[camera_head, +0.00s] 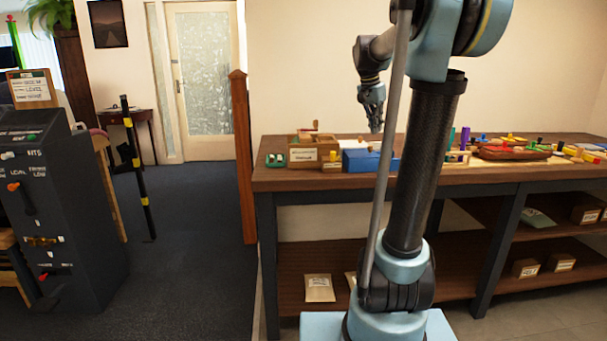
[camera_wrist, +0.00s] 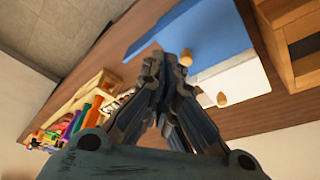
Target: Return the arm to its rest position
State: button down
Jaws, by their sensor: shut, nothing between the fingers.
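My gripper (camera_head: 375,122) hangs at the end of my raised arm, above the workbench and just over the blue box area. It is shut and empty, with its fingertips together in the wrist view (camera_wrist: 172,62). A blue box (camera_head: 362,161) stands on the bench below it. The blue surface (camera_wrist: 200,38) also shows beyond the fingers in the wrist view, with a white part and small tan knobs next to it. My arm's upright link hides part of the bench.
The wooden bench (camera_head: 290,183) carries a wooden box (camera_head: 312,152), green pieces (camera_head: 275,159) and a red-brown tray (camera_head: 512,153) among colored parts. Packages lie on its lower shelf. A dark control cabinet (camera_head: 62,215) stands at left. Carpet between cabinet and bench is largely clear.

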jog(key=s+a+f+n+y, duration=0.1)
jog(key=s+a+f+n, duration=0.1)
jog(key=s+f, duration=0.7)
jog(key=s+a+f+n+y, duration=0.1)
jog(key=s+f+n, duration=0.3)
jog(key=s+f, duration=0.5)
jog(key=s+a+f+n+y, duration=0.1)
jog(key=s+a+f+n, duration=0.3)
jog(key=s+f, duration=0.5)
jog(key=s, duration=0.6)
jog(key=shift+s+f, duration=0.25)
jog(key=shift+f, duration=0.15)
jog(key=shift+w+f, duration=0.2)
jog(key=shift+w, duration=0.25)
